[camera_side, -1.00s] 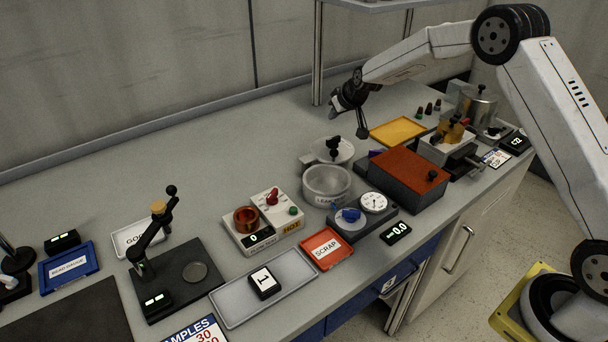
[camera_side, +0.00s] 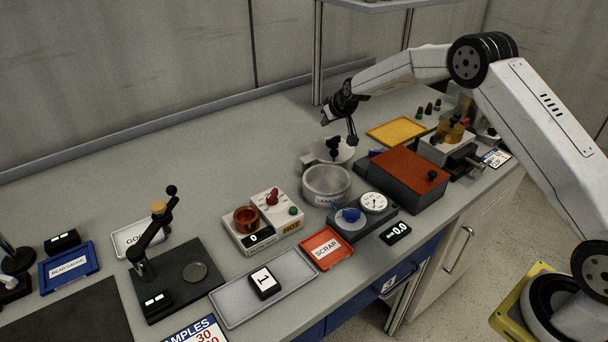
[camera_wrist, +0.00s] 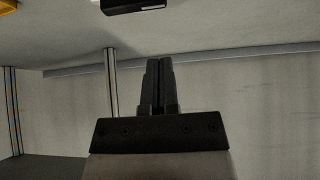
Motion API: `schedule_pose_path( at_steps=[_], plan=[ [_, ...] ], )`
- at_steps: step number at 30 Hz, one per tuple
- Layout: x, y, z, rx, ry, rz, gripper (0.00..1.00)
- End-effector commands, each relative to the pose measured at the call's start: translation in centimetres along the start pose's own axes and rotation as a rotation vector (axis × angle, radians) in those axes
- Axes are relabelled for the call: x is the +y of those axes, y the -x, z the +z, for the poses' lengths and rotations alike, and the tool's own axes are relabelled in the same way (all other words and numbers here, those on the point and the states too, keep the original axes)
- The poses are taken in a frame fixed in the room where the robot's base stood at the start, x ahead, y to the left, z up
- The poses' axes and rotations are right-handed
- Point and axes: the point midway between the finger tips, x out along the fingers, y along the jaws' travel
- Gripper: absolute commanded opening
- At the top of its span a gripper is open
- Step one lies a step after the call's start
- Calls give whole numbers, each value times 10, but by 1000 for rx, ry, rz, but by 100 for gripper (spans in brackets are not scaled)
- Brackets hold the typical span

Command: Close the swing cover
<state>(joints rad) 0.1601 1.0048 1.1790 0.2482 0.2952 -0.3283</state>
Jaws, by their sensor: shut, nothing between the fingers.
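The swing cover (camera_side: 343,154) is a pale round disc with a black knob (camera_side: 333,146) on top. It stands swung aside behind the round clear-walled pot (camera_side: 327,186), whose top is open. The pot's front carries a label, partly readable as "LEAK". My gripper (camera_side: 352,140) points down with its fingers together, just right of the knob and above the cover's far side in the side view. I cannot tell whether it touches the cover. In the wrist view my two dark fingers (camera_wrist: 159,72) are shut with nothing between them.
A grey box with a red-brown top (camera_side: 408,170) stands right of the pot, and a yellow tray (camera_side: 397,131) lies behind it. A gauge unit with a blue knob (camera_side: 349,214) is in front. A red-knobbed heater (camera_side: 273,205) is at left. The bench behind the cover is clear.

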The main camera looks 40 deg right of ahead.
Motion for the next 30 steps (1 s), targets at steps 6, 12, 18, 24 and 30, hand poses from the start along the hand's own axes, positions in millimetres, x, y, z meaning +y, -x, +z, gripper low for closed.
schedule_pose_path(
  at_steps=[6, 12, 18, 24, 30],
  plan=[
    [0, -21, 0, 0, -1, 0, 0],
    [0, -36, 0, -1, 1, -1, 0],
    [0, -47, 0, 0, -1, -1, 0],
    [0, -48, 3, 0, -1, -1, 0],
    [0, -43, 9, 0, -2, 0, 0]
  ],
)
